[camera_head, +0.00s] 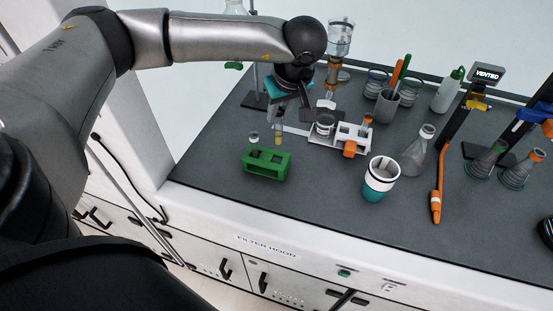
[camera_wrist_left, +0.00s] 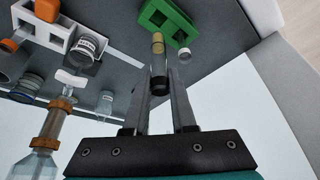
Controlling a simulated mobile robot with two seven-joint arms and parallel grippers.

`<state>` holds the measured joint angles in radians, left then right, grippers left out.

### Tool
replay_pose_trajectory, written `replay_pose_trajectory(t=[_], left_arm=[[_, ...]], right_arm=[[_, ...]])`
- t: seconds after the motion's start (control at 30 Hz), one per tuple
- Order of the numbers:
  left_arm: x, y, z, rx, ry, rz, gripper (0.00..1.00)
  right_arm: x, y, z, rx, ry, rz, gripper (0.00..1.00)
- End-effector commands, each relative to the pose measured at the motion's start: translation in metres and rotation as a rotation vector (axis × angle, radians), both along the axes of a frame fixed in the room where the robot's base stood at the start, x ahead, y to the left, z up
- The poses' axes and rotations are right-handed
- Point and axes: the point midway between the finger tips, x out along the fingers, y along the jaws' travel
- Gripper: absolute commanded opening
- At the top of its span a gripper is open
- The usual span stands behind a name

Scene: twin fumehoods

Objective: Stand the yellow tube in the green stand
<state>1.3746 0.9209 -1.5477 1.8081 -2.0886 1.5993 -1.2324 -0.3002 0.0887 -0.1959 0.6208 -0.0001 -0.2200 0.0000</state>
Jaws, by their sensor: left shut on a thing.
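My left gripper (camera_head: 279,124) is shut on the yellow tube (camera_head: 277,137) and holds it upright or nearly so. The yellow tube (camera_wrist_left: 158,48) also shows in the left wrist view, between the two fingers (camera_wrist_left: 160,85), with a dark lower part. The green stand (camera_head: 266,165) is a block with holes on the bench, just below and in front of the tube. The stand (camera_wrist_left: 168,16) is close past the tube's end in the wrist view. I cannot tell whether the tube's tip touches the stand. My right gripper is not in view.
A small clear vial with a pale cap (camera_head: 254,137) is at the stand's left side. A white rack (camera_head: 340,140) with a jar and orange parts stands to the right. A white and teal cup (camera_head: 381,178) and a flask (camera_head: 417,150) are further right. The bench front is clear.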

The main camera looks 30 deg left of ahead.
Motion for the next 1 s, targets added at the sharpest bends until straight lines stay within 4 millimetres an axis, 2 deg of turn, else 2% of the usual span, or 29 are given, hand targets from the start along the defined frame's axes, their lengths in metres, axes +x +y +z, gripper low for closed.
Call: replay_pose_trajectory(t=[0.3, 0.53, 0.7, 1.0], left_arm=[[-0.001, 0.004, -0.053, 0.003, 0.004, 0.023, 0.0], [-0.001, 0.003, -0.072, 0.001, 0.004, 0.021, 0.0], [-0.001, 0.003, -0.096, 0.002, 0.004, 0.021, 0.0], [0.0, 0.003, -0.1, 0.001, 0.0, 0.021, 0.0]], right_arm=[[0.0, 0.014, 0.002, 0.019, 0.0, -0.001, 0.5], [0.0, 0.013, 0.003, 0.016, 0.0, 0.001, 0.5], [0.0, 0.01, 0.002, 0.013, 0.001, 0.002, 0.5], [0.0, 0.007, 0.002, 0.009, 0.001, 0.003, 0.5]])
